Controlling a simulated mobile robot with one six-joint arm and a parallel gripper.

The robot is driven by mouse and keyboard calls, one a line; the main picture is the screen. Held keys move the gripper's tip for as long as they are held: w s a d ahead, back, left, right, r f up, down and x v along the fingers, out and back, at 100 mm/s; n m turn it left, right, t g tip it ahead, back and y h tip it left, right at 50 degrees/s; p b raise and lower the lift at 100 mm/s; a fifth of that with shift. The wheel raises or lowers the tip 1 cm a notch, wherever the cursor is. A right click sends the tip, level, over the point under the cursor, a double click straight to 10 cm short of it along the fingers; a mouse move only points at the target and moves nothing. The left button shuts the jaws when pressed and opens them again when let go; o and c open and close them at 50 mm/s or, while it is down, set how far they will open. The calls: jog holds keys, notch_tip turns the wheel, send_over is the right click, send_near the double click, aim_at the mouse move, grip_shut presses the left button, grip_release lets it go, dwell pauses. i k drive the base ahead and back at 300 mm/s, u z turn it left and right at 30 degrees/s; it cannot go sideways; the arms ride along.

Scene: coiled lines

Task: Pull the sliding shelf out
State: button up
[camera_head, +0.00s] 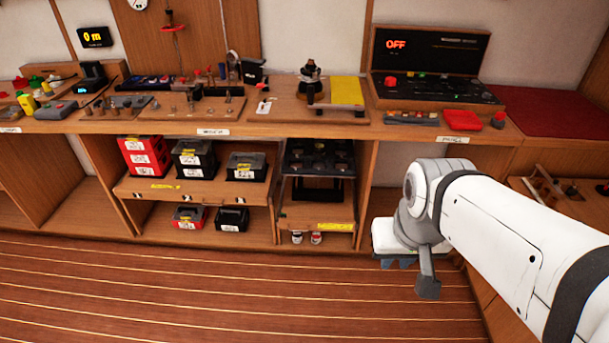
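A wooden shelf board (255,195) with a yellow label and small dark marks on its front edge sits in the middle bay under the counter. It carries red and black boxes. A narrower board (290,217), also with a yellow label, is in the bay to its right, below a black rack. I cannot tell from the labels which one is the sliding shelf. My gripper (408,272) is in front of the open bay to the right of both, apart from them, pointing down over the floor. Its fingers are partly hidden by its own body, so its opening is unclear.
Red boxes (147,158) and black boxes (194,160) stand on the wide board; smaller cases (232,219) stand below. The counter (270,131) above holds many tools and a panel (429,62) reading OFF. The striped floor (200,290) in front is clear.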

aim_at(296, 216)
jog(key=u, duration=0.05)
jog(key=i, duration=1)
jog(key=z, duration=0.05)
